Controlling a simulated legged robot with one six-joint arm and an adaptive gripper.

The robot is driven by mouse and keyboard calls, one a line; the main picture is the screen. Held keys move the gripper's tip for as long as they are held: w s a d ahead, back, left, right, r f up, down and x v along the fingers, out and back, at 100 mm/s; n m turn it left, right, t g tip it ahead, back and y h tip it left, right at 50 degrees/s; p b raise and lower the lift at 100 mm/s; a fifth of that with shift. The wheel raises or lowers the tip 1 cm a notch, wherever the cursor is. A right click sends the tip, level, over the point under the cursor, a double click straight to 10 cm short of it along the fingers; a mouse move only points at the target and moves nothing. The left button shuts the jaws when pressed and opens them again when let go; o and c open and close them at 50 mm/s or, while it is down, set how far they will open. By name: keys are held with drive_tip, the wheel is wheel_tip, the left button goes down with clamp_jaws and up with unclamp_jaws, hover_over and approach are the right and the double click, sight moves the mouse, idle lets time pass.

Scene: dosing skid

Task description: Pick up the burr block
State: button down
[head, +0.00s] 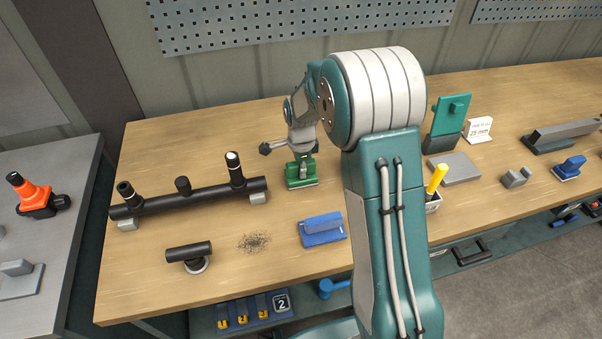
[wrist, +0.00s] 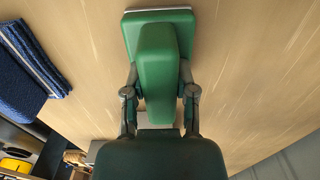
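A green block (head: 301,174) with a wider base and a pale bottom edge is below my gripper (head: 303,157) in the head view. I take it to be the burr block. In the wrist view the green block (wrist: 158,60) fills the middle, its raised part between the two fingers of my gripper (wrist: 159,82). Both fingertips appear to touch its sides, so the gripper looks shut on it. I cannot tell whether its base rests on the wooden bench (head: 225,130) or is just off it.
A black pipe assembly (head: 190,199) and a black T-shaped piece (head: 189,252) are further left. A yellow-handled tool (head: 437,179) in a holder stands right of my arm.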

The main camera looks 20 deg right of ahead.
idle(0.3)
wheel_tip(320, 180, up, 10)
idle(0.4)
